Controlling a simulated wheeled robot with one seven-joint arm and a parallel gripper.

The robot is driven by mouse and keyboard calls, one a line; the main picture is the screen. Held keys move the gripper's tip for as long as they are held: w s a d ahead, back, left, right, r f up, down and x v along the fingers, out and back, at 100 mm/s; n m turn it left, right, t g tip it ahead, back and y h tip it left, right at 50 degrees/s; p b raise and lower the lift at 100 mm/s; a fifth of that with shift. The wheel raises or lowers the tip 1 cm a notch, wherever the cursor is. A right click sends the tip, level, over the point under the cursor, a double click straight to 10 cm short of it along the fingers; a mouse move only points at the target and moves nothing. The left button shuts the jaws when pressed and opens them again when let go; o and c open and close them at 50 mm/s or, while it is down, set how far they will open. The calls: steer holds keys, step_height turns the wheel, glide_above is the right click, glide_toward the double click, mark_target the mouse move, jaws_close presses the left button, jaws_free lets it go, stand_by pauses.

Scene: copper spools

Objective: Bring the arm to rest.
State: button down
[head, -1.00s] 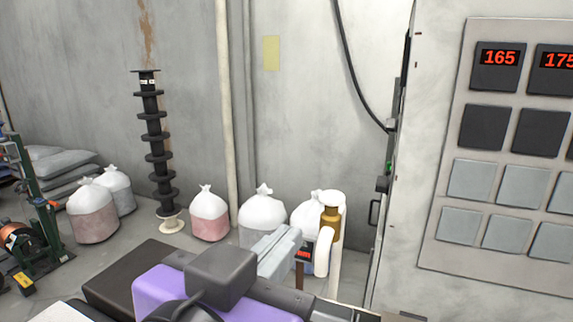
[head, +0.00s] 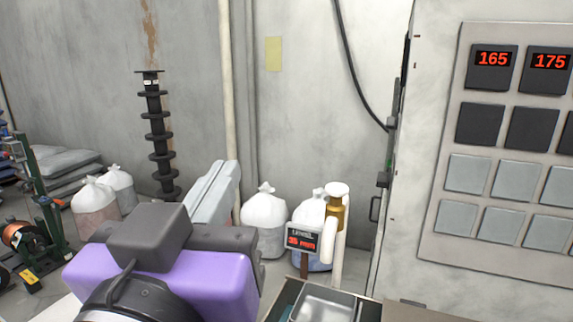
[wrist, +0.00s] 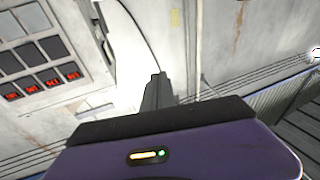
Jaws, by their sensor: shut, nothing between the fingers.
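My gripper (head: 227,168) is in the lower left middle of the head view, with a purple housing and pale grey fingers pointing up and away. The fingers are together and nothing shows between them. In the wrist view my gripper (wrist: 157,78) points away from the camera, its dark fingers closed in front of the pale wall. It touches nothing that I can see.
A grey control panel (head: 430,210) stands at the right. Filled white bags (head: 264,215) stand by the wall, near a small red display (head: 303,243) and a pipe (head: 336,220). A metal tray (head: 330,300) is at the bottom. A black spool stack (head: 158,135) stands behind.

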steer(key=s+d+f+n+g+y, duration=0.15)
steer(key=f+n+y, duration=0.4)
steer(key=f, duration=0.55)
steer(key=s+d+f+n+t+y, duration=0.15)
steer(key=s+f+n+y, duration=0.35)
steer(key=f, duration=0.6)
steer(key=s+d+f+m+g+h+b, duration=0.1)
steer(key=s+d+f+m+g+h, duration=0.4)
steer(key=s+d+f, duration=1.4)
steer(key=s+d+m+h, duration=0.2)
steer(key=d+m+h, duration=0.1)
steer(key=d+m, duration=0.1)
steer(key=shift+d+m, duration=0.15)
steer(key=shift+m, duration=0.3)
